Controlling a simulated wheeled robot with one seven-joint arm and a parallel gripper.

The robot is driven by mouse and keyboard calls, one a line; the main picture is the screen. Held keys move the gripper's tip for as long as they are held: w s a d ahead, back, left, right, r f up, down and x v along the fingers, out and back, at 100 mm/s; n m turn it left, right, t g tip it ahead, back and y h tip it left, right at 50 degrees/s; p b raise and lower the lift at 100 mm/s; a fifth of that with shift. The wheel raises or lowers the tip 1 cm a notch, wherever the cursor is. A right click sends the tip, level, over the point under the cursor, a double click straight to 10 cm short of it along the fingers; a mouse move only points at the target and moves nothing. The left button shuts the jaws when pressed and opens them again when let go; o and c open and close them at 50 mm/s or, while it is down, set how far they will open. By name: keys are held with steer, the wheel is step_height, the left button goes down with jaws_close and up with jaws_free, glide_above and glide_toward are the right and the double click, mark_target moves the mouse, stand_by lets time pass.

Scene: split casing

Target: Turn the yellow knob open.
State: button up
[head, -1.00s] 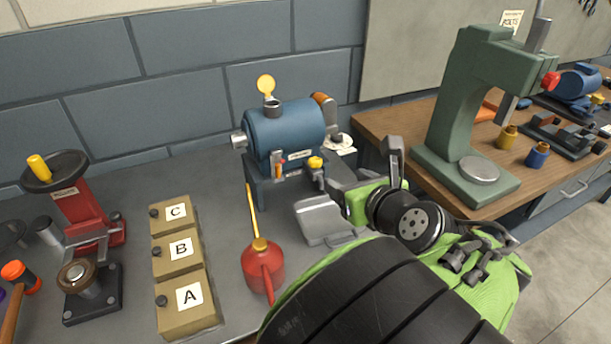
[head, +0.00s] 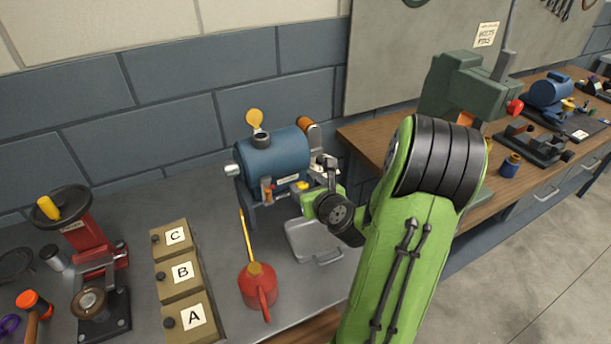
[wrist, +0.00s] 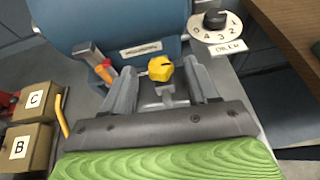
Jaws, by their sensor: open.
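The yellow knob (wrist: 160,68) is on the front of the blue cylindrical casing (wrist: 130,28), below its name label. In the head view the knob (head: 301,186) shows as a small yellow spot beside my gripper (head: 317,180). In the wrist view my gripper (wrist: 160,80) is open, with one finger on each side of the knob. Gaps show between the knob and both fingers. A short grey stem shows below the knob. Whether the fingers reach as deep as the knob is hard to tell.
A dial marked OILER (wrist: 215,24) lies right of the knob. A small lever with an orange part (wrist: 100,66) stands left of it. A grey tray (head: 312,243) sits below my gripper. A red oil can (head: 258,287) and lettered boxes (head: 182,273) stand to the left.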

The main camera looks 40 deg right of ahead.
steer(key=shift+x, duration=0.9)
steer(key=shift+s+a+f, duration=0.1)
steer(key=c, duration=1)
steer(key=shift+c, duration=0.2)
